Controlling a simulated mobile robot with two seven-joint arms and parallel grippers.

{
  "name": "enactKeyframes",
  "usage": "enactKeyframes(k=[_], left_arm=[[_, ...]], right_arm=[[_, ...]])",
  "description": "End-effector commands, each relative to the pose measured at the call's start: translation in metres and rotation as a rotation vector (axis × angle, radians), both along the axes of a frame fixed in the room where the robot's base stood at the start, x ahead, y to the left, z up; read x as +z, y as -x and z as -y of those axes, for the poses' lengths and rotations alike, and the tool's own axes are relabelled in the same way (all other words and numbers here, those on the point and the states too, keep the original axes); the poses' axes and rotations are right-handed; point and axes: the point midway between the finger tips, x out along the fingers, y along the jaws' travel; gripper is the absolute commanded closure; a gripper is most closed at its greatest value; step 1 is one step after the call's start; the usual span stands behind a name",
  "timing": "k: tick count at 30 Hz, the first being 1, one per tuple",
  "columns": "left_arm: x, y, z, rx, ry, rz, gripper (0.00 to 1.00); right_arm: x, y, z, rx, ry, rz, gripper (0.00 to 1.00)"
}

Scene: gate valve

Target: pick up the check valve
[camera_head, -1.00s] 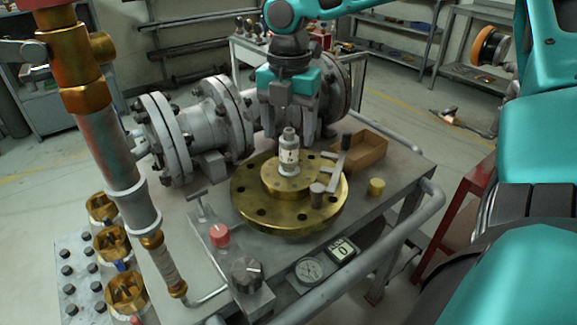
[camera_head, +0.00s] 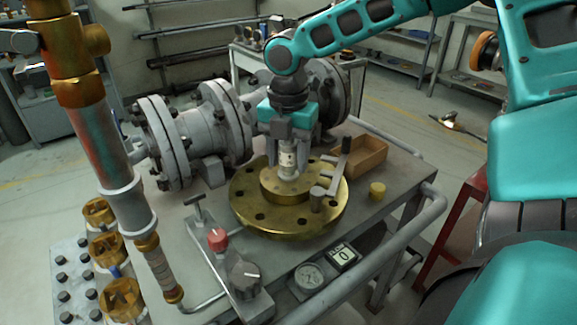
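The check valve (camera_head: 287,161) is a small pale grey cylinder with a label, standing upright on the raised hub of the brass flange (camera_head: 250,213). My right gripper (camera_head: 288,150) points down over it, with its grey fingers on either side of the valve's upper part. The valve's top is hidden by the gripper. A gap or contact between fingers and valve is too small to tell. My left gripper is not in view.
Behind are grey flanged pipes (camera_head: 200,135). A wooden box (camera_head: 366,155) and yellow cap (camera_head: 377,190) lie right. A copper pipe (camera_head: 105,150) rises at left. A red knob (camera_head: 217,239) is in front.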

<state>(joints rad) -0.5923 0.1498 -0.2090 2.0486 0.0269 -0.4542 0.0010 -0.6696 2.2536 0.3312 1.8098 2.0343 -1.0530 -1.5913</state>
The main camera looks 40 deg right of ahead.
Motion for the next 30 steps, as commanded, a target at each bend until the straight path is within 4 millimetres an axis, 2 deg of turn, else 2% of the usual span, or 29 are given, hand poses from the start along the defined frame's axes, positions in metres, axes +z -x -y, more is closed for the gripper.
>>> enactKeyframes(k=[2, 15, 25, 30], left_arm=[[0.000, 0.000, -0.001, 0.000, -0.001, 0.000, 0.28], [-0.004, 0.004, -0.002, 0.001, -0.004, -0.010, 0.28], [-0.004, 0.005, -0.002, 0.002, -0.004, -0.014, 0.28], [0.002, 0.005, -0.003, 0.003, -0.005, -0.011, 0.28]], right_arm=[[0.000, 0.000, 0.000, 0.000, 0.000, 0.000, 0.57], [0.000, 0.000, 0.000, 0.000, 0.000, 0.001, 1.00], [0.003, -0.001, 0.000, 0.000, 0.000, 0.003, 1.00], [0.023, -0.002, 0.000, -0.001, -0.001, 0.007, 1.00]])
